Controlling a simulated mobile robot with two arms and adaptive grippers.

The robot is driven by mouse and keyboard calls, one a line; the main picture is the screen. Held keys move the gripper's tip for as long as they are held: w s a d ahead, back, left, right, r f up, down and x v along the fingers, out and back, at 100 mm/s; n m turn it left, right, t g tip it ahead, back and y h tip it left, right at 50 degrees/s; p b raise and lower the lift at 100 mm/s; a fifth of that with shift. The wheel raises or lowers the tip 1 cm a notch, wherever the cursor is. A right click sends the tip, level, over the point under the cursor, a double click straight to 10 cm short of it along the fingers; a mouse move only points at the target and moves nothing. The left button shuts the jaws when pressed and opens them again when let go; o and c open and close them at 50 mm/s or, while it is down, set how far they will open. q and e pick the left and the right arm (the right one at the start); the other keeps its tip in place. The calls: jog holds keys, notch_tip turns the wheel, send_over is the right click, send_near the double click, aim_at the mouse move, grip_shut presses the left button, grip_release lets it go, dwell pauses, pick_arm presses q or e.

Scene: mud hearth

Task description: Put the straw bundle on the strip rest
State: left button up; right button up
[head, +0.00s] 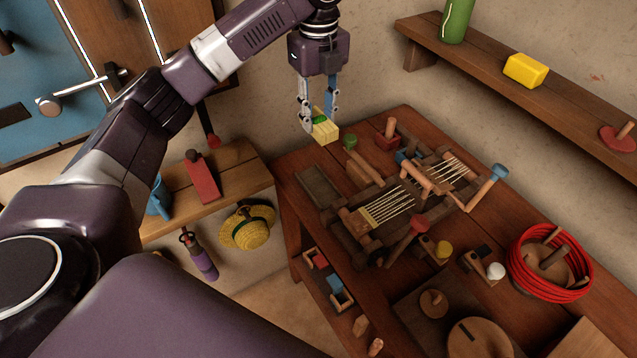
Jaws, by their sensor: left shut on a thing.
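My left gripper (320,121) hangs over the far left corner of the wooden table, pointing down. It is shut on the straw bundle (326,132), a small pale yellow block with a green band partly hidden between the fingers. The bundle appears to be held above the tabletop. A dark, shallow wooden piece (318,187) lies on the table's left edge, below the bundle in the picture; it may be the strip rest, but I cannot tell for sure. My right gripper is not in view.
A wooden loom-like frame (390,206) with pale strands fills the table's middle. A small green block (350,141) and a red holder (387,142) stand near the bundle. A red coil (548,290) lies at right. A wall shelf (480,62) runs along the upper right.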

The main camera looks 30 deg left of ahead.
pick_arm(q)
notch_tip(320, 180, down, 14)
jog(key=shift+r+p, duration=0.1)
jog(key=shift+p, duration=0.5)
jog(key=shift+f, duration=2.6)
jog(key=shift+f, duration=0.1)
jog(key=o, duration=1.1)
jog(key=shift+o, duration=0.2)
notch_tip(320, 180, up, 12)
jog(key=b, duration=0.1)
jog(key=shift+s, duration=0.1)
